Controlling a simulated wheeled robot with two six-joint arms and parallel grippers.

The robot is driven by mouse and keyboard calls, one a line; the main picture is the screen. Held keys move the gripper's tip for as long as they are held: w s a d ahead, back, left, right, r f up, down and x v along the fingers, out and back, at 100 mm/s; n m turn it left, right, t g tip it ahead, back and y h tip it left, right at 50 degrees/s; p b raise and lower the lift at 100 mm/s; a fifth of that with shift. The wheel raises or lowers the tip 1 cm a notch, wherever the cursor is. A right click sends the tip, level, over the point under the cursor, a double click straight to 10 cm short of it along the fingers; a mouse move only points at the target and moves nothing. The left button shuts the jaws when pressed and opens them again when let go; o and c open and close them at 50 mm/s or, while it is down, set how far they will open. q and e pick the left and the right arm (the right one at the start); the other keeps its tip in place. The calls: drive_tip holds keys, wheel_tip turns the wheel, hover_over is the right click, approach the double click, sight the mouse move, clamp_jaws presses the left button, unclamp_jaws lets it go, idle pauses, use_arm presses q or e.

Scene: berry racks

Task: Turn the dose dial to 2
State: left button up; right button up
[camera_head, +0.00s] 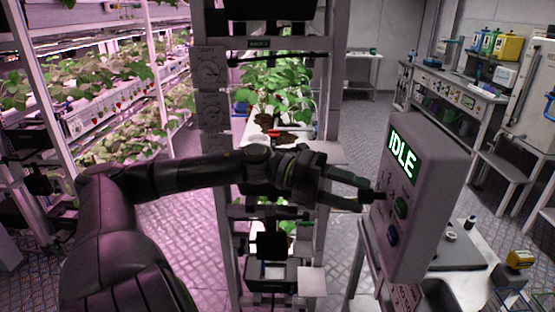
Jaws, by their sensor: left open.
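A grey control box (430,200) stands at the right, its lit display (403,152) reading "IDLE". Small markings show left of the green button, too small to read. My left gripper (369,196) reaches in from the left, its fingers open and pointing at this face. The fingertips are close to a small dark part on the face, which may be a dial; I cannot tell whether they touch it. No dial number is readable. My right gripper is not in view.
Two round gauges or dials (209,71) sit on a grey post left of centre. Behind my arm is a rack with a leafy plant (283,85). Berry shelves (100,110) line the left. A metal table (470,280) stands below the box. The floor between is clear.

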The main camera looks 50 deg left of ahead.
use_arm(q)
drive_tip(key=p+v, duration=1)
drive_tip(key=v, duration=0.5)
idle(0.3)
